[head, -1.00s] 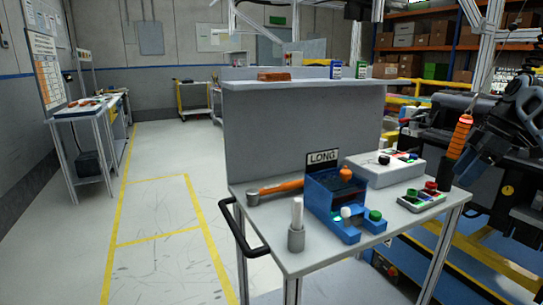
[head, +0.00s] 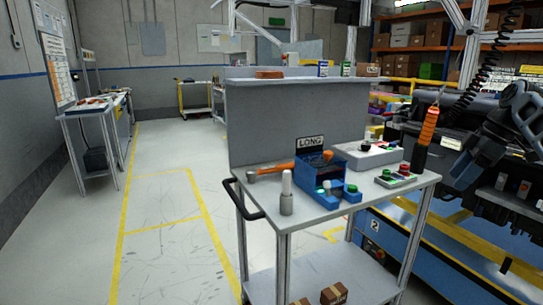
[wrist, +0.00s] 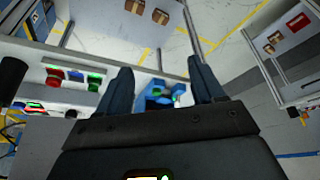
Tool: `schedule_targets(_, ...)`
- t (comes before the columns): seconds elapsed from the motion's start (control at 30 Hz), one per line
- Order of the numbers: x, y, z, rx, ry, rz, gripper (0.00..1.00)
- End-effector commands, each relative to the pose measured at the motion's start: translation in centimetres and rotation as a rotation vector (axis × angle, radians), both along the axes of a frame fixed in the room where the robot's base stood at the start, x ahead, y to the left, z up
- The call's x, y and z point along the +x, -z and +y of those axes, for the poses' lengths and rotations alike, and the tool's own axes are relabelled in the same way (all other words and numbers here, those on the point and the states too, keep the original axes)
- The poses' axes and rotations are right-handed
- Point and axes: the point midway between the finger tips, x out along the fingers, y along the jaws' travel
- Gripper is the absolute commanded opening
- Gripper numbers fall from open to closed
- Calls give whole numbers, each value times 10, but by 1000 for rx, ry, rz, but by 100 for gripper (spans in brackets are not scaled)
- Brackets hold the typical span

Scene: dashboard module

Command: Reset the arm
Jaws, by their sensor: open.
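My gripper (wrist: 163,75) is open and empty in the wrist view, with its two dark fingers well apart. In the head view my gripper (head: 464,164) hangs at the right, to the right of the cart top and apart from it. Between the fingers in the wrist view, part of a blue fixture (wrist: 155,95) shows beyond them. In the head view this blue fixture (head: 322,184), with a LONG sign behind it, stands on the grey cart (head: 262,218).
An orange-handled tool (head: 428,127) stands between cart and gripper. The cart also carries a grey post (head: 286,195), a white button box (head: 372,156) and a small button panel (head: 394,180). Cardboard boxes (head: 334,294) lie on its lower shelf. Open floor (head: 165,205) lies left.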

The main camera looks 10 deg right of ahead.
Motion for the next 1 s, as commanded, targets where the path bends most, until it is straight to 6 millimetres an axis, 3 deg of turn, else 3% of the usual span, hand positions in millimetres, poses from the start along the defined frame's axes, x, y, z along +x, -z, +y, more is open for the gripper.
schedule_targets(0.37, 10, 62, 25, 0, 56, -23, 67)
schedule_targets(0.57, 14, 115, 50, 0, 110, -49, 67)
schedule_targets(0.77, 7, 196, 95, 9, 203, -92, 67)
schedule_targets(1.0, -27, 290, 157, 30, 346, -167, 67)
